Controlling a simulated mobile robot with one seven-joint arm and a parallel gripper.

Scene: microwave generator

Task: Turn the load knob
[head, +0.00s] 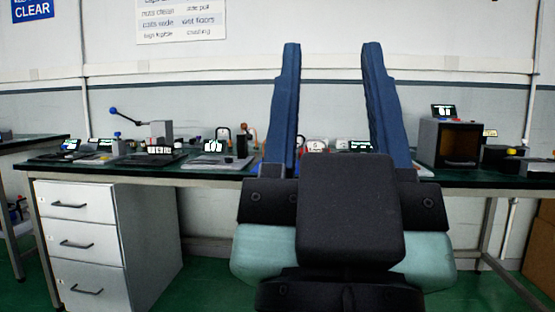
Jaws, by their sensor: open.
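My gripper (332,46) is raised in front of the camera, its two long blue fingers wide apart and nothing between them. It stands nearer to me than the bench and apart from it. Between the fingers, at the back of the bench, I see small instruments (315,146) with red and white parts and a small lit green display (360,145). I cannot pick out the load knob; the items are small, and my gripper hides part of the bench.
The dark bench top (225,172) runs across the view. A dark box with a brown window (461,145) stands at right. A lever with a blue ball (113,110) and several small devices stand at left. White drawers (78,240) stand below; green floor is open beside them.

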